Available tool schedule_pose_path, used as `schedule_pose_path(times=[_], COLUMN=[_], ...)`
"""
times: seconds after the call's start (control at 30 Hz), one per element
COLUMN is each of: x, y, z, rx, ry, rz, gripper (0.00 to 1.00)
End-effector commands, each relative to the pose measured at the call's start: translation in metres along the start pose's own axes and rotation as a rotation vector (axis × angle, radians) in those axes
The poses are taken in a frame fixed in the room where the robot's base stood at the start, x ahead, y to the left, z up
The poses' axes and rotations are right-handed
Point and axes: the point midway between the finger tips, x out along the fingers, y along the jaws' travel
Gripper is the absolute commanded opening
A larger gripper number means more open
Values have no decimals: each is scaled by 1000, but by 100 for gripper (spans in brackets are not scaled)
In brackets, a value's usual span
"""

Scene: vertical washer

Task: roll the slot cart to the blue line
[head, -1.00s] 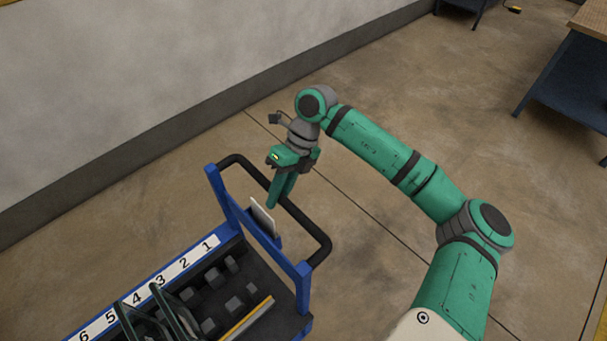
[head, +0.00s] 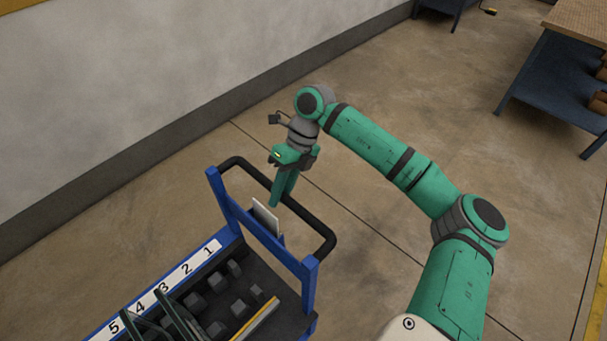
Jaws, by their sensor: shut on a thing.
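The slot cart (head: 218,256) is at the lower left, with a blue frame, a dark slotted deck and a white strip numbered 1 to 5 in view. Its near-left part runs out of the picture. A black push handle (head: 325,229) loops out from its blue end posts. My gripper (head: 275,203) points down at the handle's middle bar and is shut on it; the fingers hide that stretch of bar. A white card (head: 266,217) stands on the cart's end, just beside the fingers. No blue line on the floor shows in this view.
A grey wall with a dark base (head: 150,146) runs along the left. A blue-legged workbench (head: 556,82) stands at the upper right. A yellow floor stripe (head: 592,292) shows at the right edge. The concrete floor between is clear.

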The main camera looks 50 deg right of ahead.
Motion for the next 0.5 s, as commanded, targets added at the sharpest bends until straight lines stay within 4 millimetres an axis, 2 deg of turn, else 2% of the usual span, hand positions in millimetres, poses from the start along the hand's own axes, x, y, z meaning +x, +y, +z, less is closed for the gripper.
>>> schedule_pose_path(times=[0.5], x=[-11], y=[-21], z=[0], rx=[3], ry=[0], rz=[-1], gripper=[0])
